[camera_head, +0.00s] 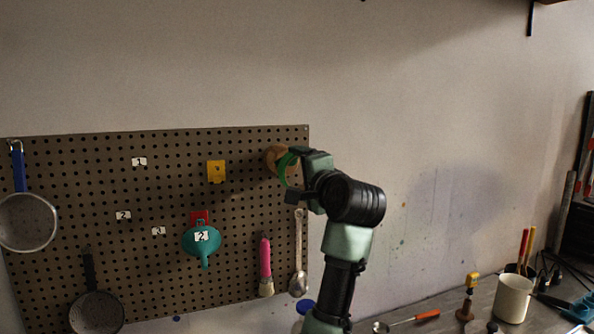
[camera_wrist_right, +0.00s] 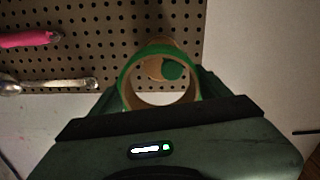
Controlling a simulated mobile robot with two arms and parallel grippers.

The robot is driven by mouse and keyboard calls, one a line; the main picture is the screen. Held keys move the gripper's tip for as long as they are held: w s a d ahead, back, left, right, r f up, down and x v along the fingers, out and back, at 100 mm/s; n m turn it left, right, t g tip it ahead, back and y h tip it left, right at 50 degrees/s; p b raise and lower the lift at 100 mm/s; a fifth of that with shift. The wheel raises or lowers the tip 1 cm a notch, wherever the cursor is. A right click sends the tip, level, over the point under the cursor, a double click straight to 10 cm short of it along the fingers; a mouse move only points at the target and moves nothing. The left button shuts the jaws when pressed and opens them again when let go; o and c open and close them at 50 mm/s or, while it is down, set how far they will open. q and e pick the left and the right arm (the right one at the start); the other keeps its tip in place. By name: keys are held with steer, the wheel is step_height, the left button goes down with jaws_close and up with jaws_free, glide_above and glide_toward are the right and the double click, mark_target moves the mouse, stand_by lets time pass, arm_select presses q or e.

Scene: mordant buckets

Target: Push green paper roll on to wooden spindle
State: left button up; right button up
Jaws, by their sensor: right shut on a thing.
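The green paper roll (camera_head: 284,172), with a brown cardboard core, is at the right edge of the pegboard in the head view. The wrist view shows the roll (camera_wrist_right: 127,82) end-on, between the fingers of my right gripper (camera_wrist_right: 160,90), which is shut on it. The wooden spindle (camera_head: 272,156) has a round tan base at the board, partly hidden by the roll. In the wrist view, tan wood (camera_wrist_right: 154,67) and a green round end show through the roll's opening. I cannot tell how far the spindle reaches into the roll. My left gripper is out of view.
The pegboard (camera_head: 100,190) holds a yellow holder (camera_head: 216,171), a teal funnel (camera_head: 201,242), a pink-handled brush (camera_head: 265,262), a metal spoon (camera_head: 299,250) and pans. A bench at lower right carries a white mug (camera_head: 513,298) and tools. The wall right of the board is bare.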

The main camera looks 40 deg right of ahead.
steer(key=shift+w, duration=0.1)
steer(key=shift+r+p, duration=0.1)
steer(key=shift+p, duration=0.2)
steer(key=shift+w+r, duration=0.1)
steer(key=shift+w, duration=0.3)
steer(key=shift+w+d+p, duration=0.1)
steer(key=shift+w+p, duration=0.2)
steer(key=shift+w, duration=0.05)
steer(key=shift+x, duration=1)
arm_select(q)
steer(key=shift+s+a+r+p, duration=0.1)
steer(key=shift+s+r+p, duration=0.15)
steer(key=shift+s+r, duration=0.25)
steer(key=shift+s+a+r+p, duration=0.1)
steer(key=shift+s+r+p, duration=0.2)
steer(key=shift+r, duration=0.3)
arm_select(e)
steer(key=shift+x, duration=0.9)
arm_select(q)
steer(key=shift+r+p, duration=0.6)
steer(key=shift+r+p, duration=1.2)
arm_select(e)
steer(key=shift+x, duration=3.35)
